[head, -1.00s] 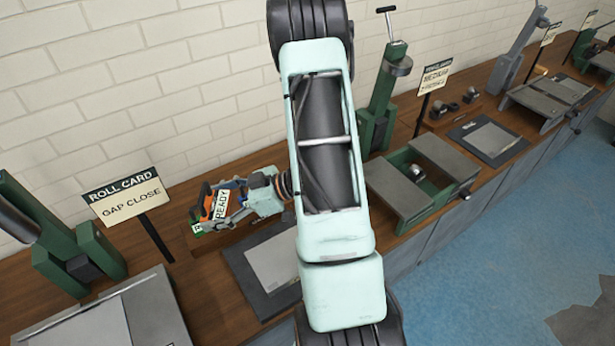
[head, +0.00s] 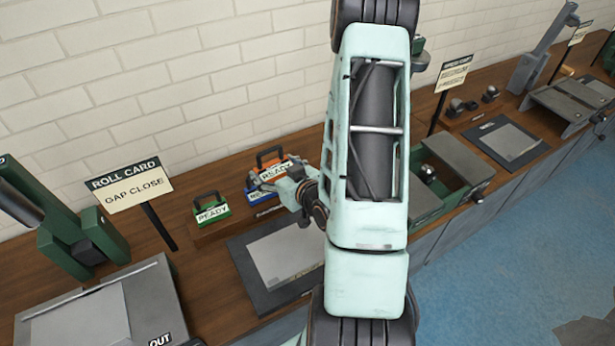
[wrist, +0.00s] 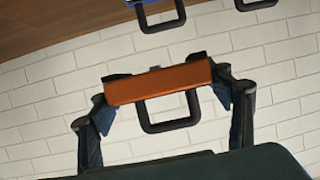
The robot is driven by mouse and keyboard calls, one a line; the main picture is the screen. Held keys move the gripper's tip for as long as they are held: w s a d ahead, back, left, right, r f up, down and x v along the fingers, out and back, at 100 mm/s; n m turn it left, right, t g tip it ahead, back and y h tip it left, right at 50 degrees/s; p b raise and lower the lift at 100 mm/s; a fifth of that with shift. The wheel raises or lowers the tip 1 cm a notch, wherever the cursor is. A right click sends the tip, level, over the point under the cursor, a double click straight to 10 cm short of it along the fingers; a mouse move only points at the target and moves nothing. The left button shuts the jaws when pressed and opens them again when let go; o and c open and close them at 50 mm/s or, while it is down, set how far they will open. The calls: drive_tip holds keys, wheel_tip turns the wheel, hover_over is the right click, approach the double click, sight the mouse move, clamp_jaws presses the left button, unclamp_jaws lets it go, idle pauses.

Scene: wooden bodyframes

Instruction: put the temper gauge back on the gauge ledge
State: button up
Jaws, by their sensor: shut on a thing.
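My gripper (head: 276,179) is shut on an orange gauge (wrist: 158,84) with a black loop handle. It holds this gauge between both fingers in the wrist view. In the head view the held gauge (head: 292,161) is partly covered by my gripper and shows a READY label. The wooden gauge ledge (head: 222,231) is on the bench just below. A green gauge (head: 211,208) labelled READY stands on its left part. A blue gauge (head: 251,196) is right of the green one, partly hidden by my gripper. I cannot tell whether the orange gauge touches the ledge.
A dark mat with a grey plate (head: 290,254) lies in front of the ledge. A ROLL CARD sign (head: 130,187) stands to the left, and a white brick wall (head: 200,90) is behind. My arm hides part of the bench to the right.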

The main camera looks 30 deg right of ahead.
drive_tip(key=shift+s+d+f+m+h, duration=0.15)
drive_tip(key=shift+s+d+m+h, duration=0.1)
drive_tip(key=shift+d, duration=0.15)
drive_tip(key=shift+s+d+f+m+h, duration=0.15)
drive_tip(key=shift+d+h, duration=0.1)
drive_tip(key=shift+d, duration=0.15)
drive_tip(key=shift+w+d+f+b, duration=0.3)
drive_tip(key=shift+d+f+b, duration=0.05)
drive_tip(key=shift+d, duration=0.2)
drive_tip(key=shift+w+d+f+b, duration=0.25)
drive_tip(key=shift+d+f+b, duration=0.1)
drive_tip(key=shift+d, duration=0.15)
drive_tip(key=w+d+b, duration=0.1)
drive_tip(key=b, duration=0.5)
drive_tip(key=shift+f, duration=0.3)
drive_tip(key=b, duration=0.2)
drive_tip(key=shift+d+b, duration=0.1)
drive_tip(key=shift+b, duration=0.25)
drive_tip(key=b, duration=0.3)
drive_tip(key=shift+s+d+f+b, duration=0.1)
drive_tip(key=shift+d+f+b, duration=0.05)
drive_tip(key=shift+d+b, duration=0.15)
